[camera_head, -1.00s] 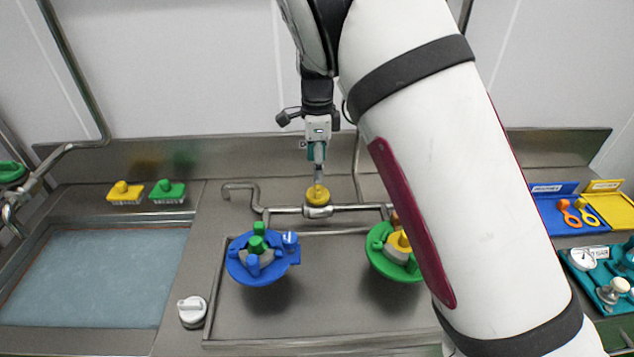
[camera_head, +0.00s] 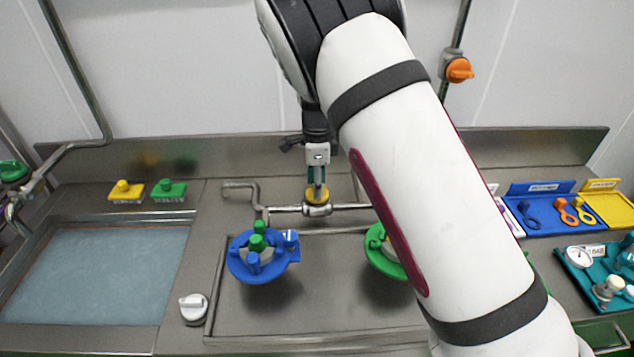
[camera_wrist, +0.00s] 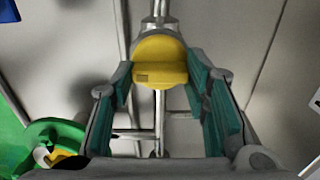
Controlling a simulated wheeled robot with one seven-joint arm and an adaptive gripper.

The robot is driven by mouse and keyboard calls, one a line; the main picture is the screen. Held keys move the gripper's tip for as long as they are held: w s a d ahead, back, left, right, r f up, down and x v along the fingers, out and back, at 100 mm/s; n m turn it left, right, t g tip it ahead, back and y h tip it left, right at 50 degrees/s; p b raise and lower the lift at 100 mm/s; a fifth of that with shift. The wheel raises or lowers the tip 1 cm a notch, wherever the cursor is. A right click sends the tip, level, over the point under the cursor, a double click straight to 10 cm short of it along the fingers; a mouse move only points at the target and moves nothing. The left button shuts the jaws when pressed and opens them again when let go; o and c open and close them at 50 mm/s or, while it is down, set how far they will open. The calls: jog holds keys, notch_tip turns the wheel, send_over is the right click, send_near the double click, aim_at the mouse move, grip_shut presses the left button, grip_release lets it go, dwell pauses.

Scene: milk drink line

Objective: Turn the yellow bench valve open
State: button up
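The yellow bench valve (camera_head: 317,195) is a round knob with a raised bar, on the metal pipe (camera_head: 340,208) behind the tray. My gripper (camera_head: 317,182) points down at the valve in the head view. In the wrist view the valve (camera_wrist: 160,62) lies ahead, near the fingertips. My gripper (camera_wrist: 163,82) is open there, with one teal finger pad on each side of the valve's bar. A gap shows between the bar and the right pad; whether the left pad touches is hard to tell.
An orange valve (camera_head: 459,70) is on the wall pipe. Tool trays (camera_head: 590,222) lie right.

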jog(key=shift+n, duration=0.3)
jog(key=n+b, duration=0.1)
jog(key=n, duration=0.2)
jog(key=shift+n, duration=0.4)
jog(key=n+b, duration=0.1)
jog(key=n, duration=0.3)
jog(key=shift+n, duration=0.3)
jog(key=n+b, duration=0.1)
jog(key=n, duration=0.3)
jog(key=shift+n+b, duration=0.75)
jog(key=shift+n, duration=1.75)
jog(key=o, duration=1.1)
jog(key=shift+o, duration=0.2)
jog(key=shift+r, duration=0.1)
